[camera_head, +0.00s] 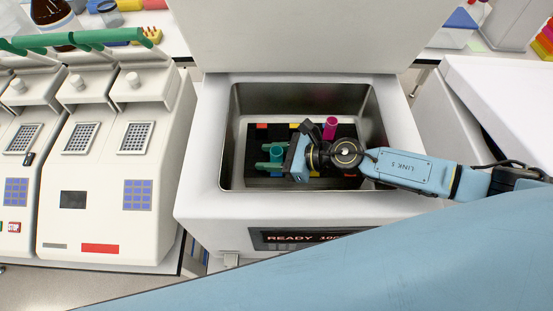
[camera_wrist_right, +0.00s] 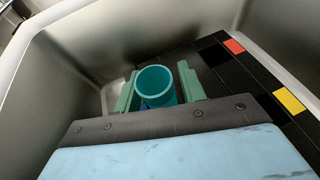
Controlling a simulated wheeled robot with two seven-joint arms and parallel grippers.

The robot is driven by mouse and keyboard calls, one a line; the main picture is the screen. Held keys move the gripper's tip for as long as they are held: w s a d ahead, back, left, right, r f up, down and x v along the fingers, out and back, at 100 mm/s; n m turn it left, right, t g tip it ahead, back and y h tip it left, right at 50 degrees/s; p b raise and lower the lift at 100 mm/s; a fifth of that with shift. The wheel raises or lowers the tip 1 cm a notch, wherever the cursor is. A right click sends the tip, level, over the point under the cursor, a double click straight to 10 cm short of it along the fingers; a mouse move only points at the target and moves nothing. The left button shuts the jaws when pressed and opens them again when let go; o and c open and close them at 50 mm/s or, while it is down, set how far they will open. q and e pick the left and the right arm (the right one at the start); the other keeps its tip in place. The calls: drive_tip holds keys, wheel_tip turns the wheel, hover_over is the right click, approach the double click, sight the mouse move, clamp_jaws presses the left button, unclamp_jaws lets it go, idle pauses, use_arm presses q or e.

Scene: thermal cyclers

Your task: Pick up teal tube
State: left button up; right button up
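The teal tube (camera_wrist_right: 155,82) stands upright in a dark block inside the open basin, its open mouth facing up. In the head view the teal tube (camera_head: 277,152) shows at the left of the block, partly hidden by my right gripper. My right gripper (camera_head: 269,157) reaches in from the right with its green fingers pointing left. In the right wrist view the fingers (camera_wrist_right: 160,86) stand on either side of the teal tube, with a narrow gap showing beside its rim, so they look open around it. My left gripper is not in view.
A magenta tube (camera_head: 331,125) stands in the same dark block (camera_wrist_right: 245,85), behind my right wrist. Steel walls (camera_head: 240,120) surround the block, and a raised lid (camera_head: 310,35) stands behind. White thermal cyclers (camera_head: 120,170) stand at left.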

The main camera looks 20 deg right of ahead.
drive_tip(key=c, duration=0.7)
drive_tip(key=shift+c, duration=0.2)
